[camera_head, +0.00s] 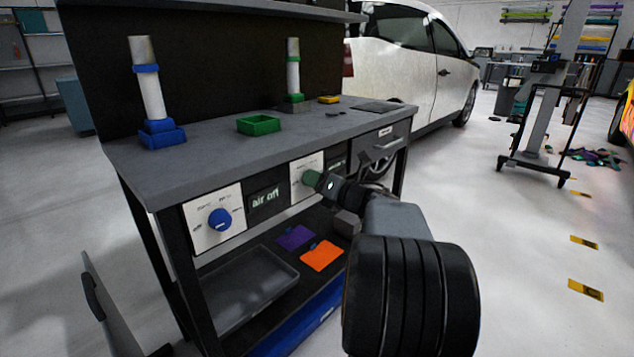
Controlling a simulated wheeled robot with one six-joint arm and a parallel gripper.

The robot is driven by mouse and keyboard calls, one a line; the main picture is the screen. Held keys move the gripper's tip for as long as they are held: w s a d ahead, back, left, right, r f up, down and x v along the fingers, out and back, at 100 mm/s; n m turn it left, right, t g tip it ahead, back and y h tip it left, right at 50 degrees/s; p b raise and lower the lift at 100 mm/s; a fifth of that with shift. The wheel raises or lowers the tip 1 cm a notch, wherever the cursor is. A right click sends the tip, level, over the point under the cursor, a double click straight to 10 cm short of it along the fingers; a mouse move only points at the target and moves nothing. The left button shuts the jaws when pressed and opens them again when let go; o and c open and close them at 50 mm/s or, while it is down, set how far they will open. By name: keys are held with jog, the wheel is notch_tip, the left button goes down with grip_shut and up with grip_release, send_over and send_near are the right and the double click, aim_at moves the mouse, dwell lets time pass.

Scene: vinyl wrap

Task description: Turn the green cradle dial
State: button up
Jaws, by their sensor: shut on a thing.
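The green dial (311,177) sits on a white panel (299,196) on the front of the workbench. My gripper (320,181) reaches it from the lower right and is shut on it, hiding part of the dial and its panel markings. The small display just right of that panel is partly in view, but its text is too small to read. The green cradle (294,107) stands on the bench top above, with a white roll (293,72) upright in it.
A blue dial (220,219) sits on the left panel beside a display (266,199) reading "air off". On the bench top (205,165) stand a blue cradle (161,136) with a roll and a green tray (258,124). A grey tray (285,268) lies on the lower shelf.

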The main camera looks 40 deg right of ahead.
jog(key=shift+n, duration=3.8)
jog(key=o, duration=0.9)
jog(key=s+p, duration=0.1)
jog(key=s, duration=0.3)
jog(key=s+d+p, duration=0.1)
jog(key=s, duration=0.4)
jog(key=s+d+p, duration=0.1)
jog(key=s, duration=0.3)
jog(key=shift+s+d, duration=0.15)
jog(key=shift+s, duration=0.15)
